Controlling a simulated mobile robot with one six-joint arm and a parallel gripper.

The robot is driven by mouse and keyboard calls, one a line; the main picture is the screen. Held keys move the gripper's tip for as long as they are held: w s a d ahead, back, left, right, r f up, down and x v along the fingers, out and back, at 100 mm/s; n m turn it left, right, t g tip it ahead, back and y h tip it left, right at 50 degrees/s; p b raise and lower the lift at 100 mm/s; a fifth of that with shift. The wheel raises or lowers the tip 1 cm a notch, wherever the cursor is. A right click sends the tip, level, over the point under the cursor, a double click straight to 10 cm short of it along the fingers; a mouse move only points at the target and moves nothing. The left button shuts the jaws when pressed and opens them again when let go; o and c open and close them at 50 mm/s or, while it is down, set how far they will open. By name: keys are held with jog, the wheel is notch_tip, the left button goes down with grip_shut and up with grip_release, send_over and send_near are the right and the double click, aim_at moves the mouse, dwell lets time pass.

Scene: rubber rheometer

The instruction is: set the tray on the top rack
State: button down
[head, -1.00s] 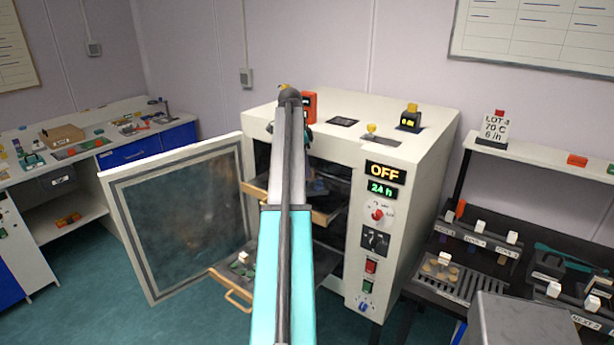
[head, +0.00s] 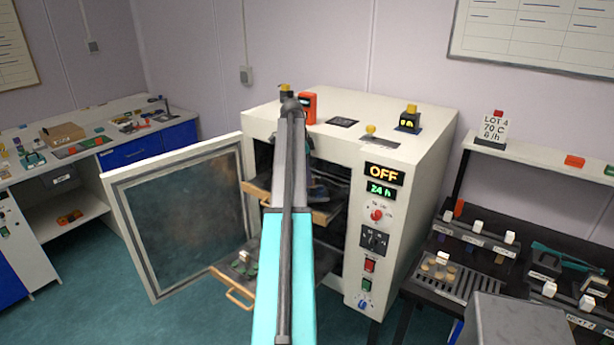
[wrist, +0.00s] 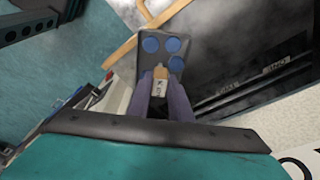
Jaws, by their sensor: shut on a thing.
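A dark tray (wrist: 161,45) with several blue discs shows in the wrist view. My gripper (wrist: 161,84) is shut on the tray's small light grip block, with its two fingers on either side. In the head view my arm hides most of my gripper and the tray; a dark shape shows just right of the arm inside the open oven (head: 418,150). The top rack (head: 322,215), with a wooden front, is pulled partly out of the oven just below that shape. I cannot tell whether the tray touches the rack.
The oven door (head: 180,220) stands open at the left. A lower rack (head: 222,272) is pulled out with a tray of green discs and a white block on it. The right bench (head: 465,285) holds another tray and labelled slots.

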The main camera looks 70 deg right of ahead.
jog(key=shift+f, duration=0.4)
jog(key=c, duration=1.6)
grip_release()
jog(key=shift+r, duration=0.45)
jog(key=shift+b+v, duration=1.6)
jog(key=shift+v, duration=4.35)
